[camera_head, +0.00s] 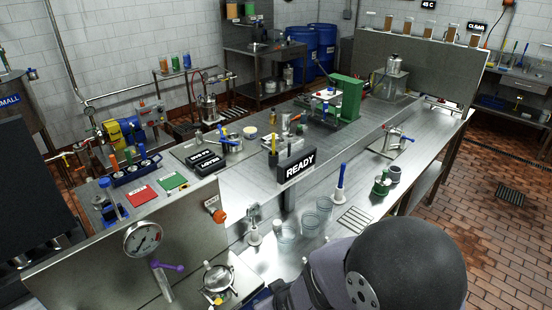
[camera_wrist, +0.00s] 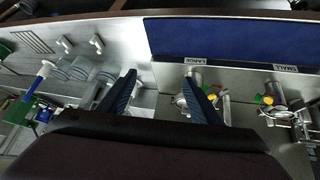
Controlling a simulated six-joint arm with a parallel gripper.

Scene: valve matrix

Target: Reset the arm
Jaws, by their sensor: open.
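My gripper (camera_wrist: 159,80) shows in the wrist view with its two dark blue fingers spread wide apart. Nothing is between the fingers, and they point over the metal bench. In the head view my arm (camera_head: 405,265) fills the bottom right as a dark rounded link; my fingers cannot be made out there. A black sign reading READY (camera_head: 297,165) stands on the bench beyond my arm.
A gauge (camera_head: 142,239), a purple lever (camera_head: 165,267) and a metal pot (camera_head: 218,279) are at lower left. Clear beakers (camera_head: 310,221) and a blue-handled brush (camera_head: 340,177) stand near my arm. A blue panel (camera_wrist: 230,38) shows in the wrist view.

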